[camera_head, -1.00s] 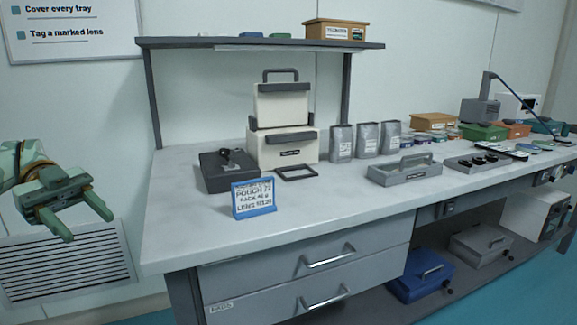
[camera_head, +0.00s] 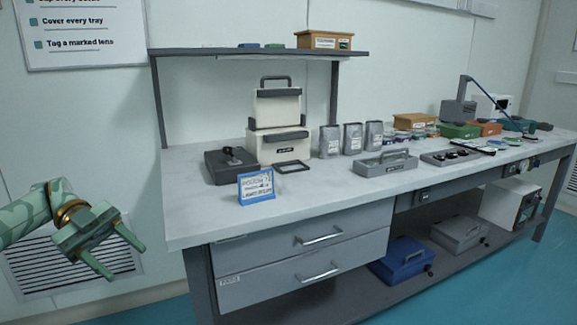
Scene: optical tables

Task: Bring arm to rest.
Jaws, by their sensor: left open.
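My left gripper (camera_head: 122,258) is at the lower left, on a green arm that comes in from the left edge. Its two fingers are spread apart with nothing between them. It hangs in free air in front of the wall, left of the bench (camera_head: 205,222) and touching nothing. My right gripper is not in view.
A blue-framed sign (camera_head: 256,186) stands near the bench's front left, beside a dark box (camera_head: 230,166). White cases (camera_head: 278,145), grey pouches (camera_head: 353,138) and a grey tray (camera_head: 385,164) stand behind. A wall vent (camera_head: 40,270) is behind my left arm.

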